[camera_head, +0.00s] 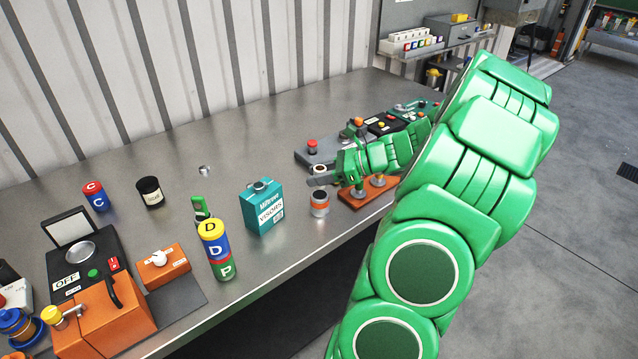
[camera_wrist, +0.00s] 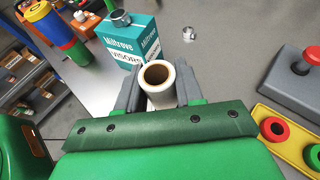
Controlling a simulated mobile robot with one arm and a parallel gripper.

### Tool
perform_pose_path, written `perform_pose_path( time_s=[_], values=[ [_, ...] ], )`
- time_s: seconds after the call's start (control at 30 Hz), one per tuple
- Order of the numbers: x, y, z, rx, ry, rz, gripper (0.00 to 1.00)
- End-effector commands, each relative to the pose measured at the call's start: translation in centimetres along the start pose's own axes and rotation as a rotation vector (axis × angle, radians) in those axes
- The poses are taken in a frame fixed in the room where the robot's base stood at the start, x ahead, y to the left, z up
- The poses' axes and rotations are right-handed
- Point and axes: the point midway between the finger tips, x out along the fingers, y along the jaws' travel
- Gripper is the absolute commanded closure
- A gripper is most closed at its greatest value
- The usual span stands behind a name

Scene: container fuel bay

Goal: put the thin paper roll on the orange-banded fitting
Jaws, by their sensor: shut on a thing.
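The thin paper roll (camera_wrist: 153,99) is white with a brown core, seen from above in the wrist view. My gripper (camera_wrist: 159,91) is shut on it, one grey finger on each side. In the head view the roll's pale top (camera_head: 319,169) shows just above my gripper (camera_head: 322,180) near the table's front edge. A short grey fitting with an orange-red band (camera_head: 320,207) stands upright right below my gripper. Whether the roll touches it I cannot tell. In the wrist view the fitting is hidden.
A teal visors box (camera_head: 262,207) stands left of the fitting. An orange board with grey knobs (camera_head: 360,197) lies close on the right. A grey base with a red button (camera_head: 312,147) is behind. A stacked coloured cylinder (camera_head: 216,250) stands at front left. The table's back middle is mostly clear.

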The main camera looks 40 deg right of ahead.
Motion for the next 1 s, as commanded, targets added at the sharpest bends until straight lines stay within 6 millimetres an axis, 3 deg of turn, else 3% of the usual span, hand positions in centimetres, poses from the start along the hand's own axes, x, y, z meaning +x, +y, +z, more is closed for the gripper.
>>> perform_pose_path(
  time_s=[0.2,0.63,0.67,0.8,1.0],
  values=[
    [1.0,0.1,-2.4,0.002,0.000,0.002,0.92],
    [1.2,0.1,-2.9,0.000,-0.001,0.000,0.92],
    [1.2,0.1,-2.9,0.000,-0.001,0.000,0.62],
    [1.2,0.1,-2.9,0.000,0.000,0.000,0.41],
    [1.2,0.1,-2.9,0.000,0.000,0.000,0.38]
  ],
)
